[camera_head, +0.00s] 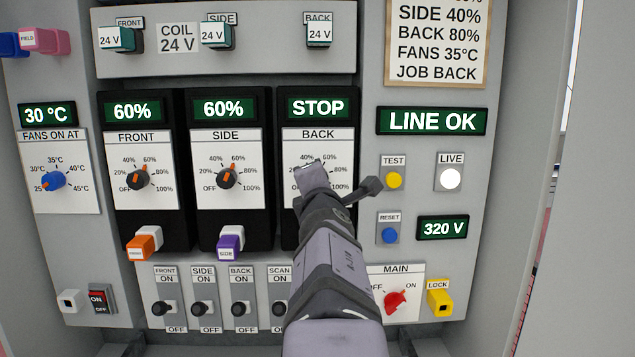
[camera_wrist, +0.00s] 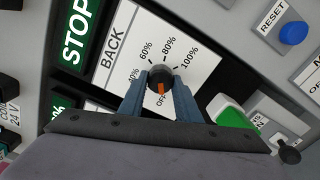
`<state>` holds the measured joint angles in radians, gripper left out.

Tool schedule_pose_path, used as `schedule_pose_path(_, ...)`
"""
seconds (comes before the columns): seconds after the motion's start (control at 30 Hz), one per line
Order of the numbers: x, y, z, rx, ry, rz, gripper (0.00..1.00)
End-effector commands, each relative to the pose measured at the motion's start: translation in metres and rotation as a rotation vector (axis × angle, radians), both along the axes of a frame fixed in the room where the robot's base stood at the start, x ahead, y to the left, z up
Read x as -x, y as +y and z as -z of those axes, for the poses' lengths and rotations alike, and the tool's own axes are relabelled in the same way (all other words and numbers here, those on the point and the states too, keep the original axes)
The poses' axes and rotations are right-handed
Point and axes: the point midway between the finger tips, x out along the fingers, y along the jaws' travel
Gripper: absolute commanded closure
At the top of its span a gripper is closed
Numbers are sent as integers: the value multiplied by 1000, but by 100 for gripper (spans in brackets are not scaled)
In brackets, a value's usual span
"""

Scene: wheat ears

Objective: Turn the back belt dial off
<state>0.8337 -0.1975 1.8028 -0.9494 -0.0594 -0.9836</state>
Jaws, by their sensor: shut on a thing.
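The back belt dial (camera_wrist: 160,74) is a black knob with an orange pointer on the white BACK plate (camera_wrist: 135,40). In the wrist view, its pointer is turned toward the OFF mark. The display (camera_head: 317,108) above the plate reads STOP. My gripper (camera_wrist: 160,82) has one blue-grey finger on each side of the knob and is shut on it. In the head view my gripper (camera_head: 311,178) covers the dial and part of its scale.
The front dial (camera_head: 137,180) and side dial (camera_head: 227,178) stand to the left, both displays at 60%. To the right are the yellow test button (camera_head: 394,180), blue reset button (camera_head: 389,236) and red main switch (camera_head: 396,302). A green block (camera_wrist: 236,116) sits near my right finger.

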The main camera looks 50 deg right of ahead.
Motion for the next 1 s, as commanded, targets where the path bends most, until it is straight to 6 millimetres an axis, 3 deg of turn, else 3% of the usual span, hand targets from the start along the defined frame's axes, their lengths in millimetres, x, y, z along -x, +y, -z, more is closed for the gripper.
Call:
schedule_pose_path(0.3, 0, 0, 0, 5, 4, -1, 92)
schedule_pose_path(0.33, 0, 0, 0, 5, 4, -1, 68)
schedule_pose_path(0.4, 0, 0, 0, 5, 4, 0, 51)
schedule_pose_path(0.77, 0, 0, -1, 2, 2, 0, 51)
schedule_pose_path(1.0, 0, 0, -12, 2, 2, 0, 51)
